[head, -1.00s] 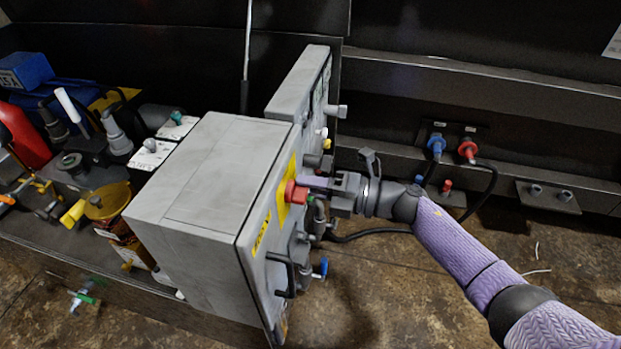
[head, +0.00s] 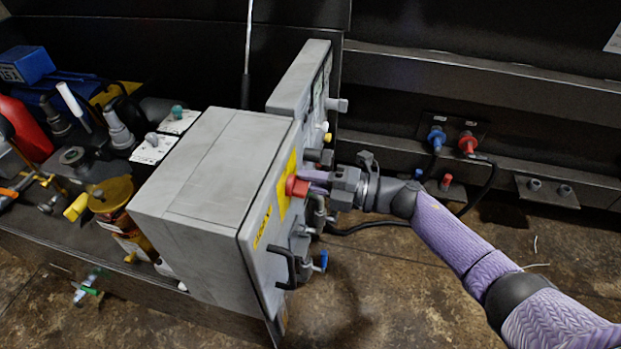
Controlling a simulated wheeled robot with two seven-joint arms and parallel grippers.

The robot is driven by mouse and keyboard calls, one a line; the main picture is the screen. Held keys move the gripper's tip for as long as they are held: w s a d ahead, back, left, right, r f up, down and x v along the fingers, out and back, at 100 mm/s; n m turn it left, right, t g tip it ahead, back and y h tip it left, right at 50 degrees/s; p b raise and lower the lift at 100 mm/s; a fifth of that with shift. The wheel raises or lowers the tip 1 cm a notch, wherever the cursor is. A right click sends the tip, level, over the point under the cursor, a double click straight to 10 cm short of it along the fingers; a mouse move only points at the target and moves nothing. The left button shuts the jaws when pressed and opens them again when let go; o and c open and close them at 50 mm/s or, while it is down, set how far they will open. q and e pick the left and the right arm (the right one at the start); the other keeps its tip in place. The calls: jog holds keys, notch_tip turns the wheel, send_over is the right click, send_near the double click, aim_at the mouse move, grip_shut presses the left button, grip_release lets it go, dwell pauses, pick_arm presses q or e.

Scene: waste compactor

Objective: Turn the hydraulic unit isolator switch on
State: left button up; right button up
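A red rotary switch knob (head: 297,187) sits on a yellow plate (head: 284,190) on the right-hand face of the grey control box (head: 195,185). My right gripper (head: 312,183) reaches in from the right with its fingers at the red knob. The fingers are seen edge-on and overlap the knob's outer side, so I cannot tell whether they grip it or only touch it. The knob's exact angle is hard to read from this side. My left gripper is not in view.
A black handle (head: 284,268) and a blue-handled valve (head: 322,261) stick out below the knob. A second grey box (head: 303,83) stands behind. Blue and red hose couplings (head: 437,138) are on the back wall.

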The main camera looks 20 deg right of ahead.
jog(key=o, duration=0.3)
jog(key=shift+o, duration=0.2)
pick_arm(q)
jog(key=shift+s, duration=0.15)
pick_arm(e)
jog(key=shift+d, duration=0.1)
